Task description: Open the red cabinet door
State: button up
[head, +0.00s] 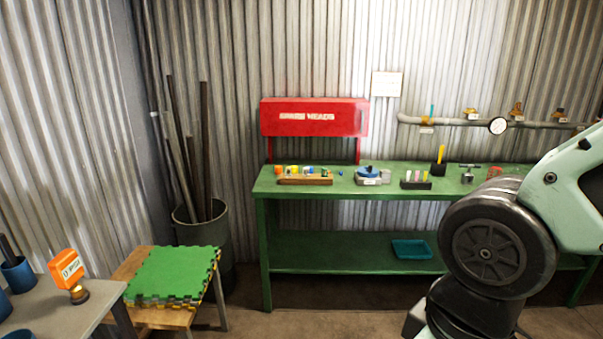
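The red cabinet (315,117) stands raised on red legs at the back left of the green workbench, against the corrugated wall. Its front carries white lettering that seems to read "SPARE HEADS". The front looks flat and closed, but I cannot make out a door edge, hinge or handle. My arm fills the right side of the picture, well apart from the cabinet. My gripper is outside the picture.
The green workbench (345,239) holds a wooden rack (305,181), a blue-topped device (369,174) and small parts. A pipe with a gauge (497,126) runs behind. A bin of poles (215,240) and a stool with green mats (172,272) stand left.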

aim_at(279, 117)
jog(key=i+l+u, duration=0.4)
jog(key=i+l, duration=0.6)
